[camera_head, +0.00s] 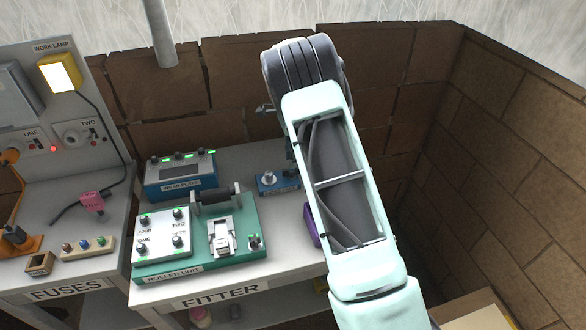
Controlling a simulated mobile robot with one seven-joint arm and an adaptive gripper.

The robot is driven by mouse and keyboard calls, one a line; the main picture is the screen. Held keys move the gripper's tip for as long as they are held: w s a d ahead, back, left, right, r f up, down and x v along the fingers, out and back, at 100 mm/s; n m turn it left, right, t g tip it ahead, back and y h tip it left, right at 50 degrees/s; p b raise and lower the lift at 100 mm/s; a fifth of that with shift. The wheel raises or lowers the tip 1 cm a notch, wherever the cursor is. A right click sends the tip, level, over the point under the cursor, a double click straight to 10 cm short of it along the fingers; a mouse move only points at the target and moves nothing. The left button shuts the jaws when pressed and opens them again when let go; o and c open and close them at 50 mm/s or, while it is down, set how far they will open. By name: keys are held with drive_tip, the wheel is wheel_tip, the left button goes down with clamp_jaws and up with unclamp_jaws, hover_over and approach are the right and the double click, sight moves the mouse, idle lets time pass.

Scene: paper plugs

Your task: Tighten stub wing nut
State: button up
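A small blue block (279,184) with a silver knob-like fitting (269,177) on top stands on the fitter bench, just left of my arm. The fitting may be the stub wing nut, but it is too small to be sure, and the block's label is not readable. My pale green arm crosses the view from the lower right up to a dark wrist joint. My gripper is mostly hidden behind the arm; a dark part that seems to belong to it (290,152) shows just above and right of the blue block. Its fingertips and any contact are not visible.
The fitter bench (290,262) holds a green roller unit (196,262), a blue box with green lights (181,178) and a purple object (311,226) partly behind my arm. The fuses bench (100,273) is at left. Brick walls close the back and right.

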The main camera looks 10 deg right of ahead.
sight(292, 172)
drive_tip(key=shift+f+b, duration=1.2)
drive_tip(key=shift+f, duration=0.85)
clamp_jaws()
drive_tip(key=m, duration=0.3)
drive_tip(key=shift+m+p, duration=0.4)
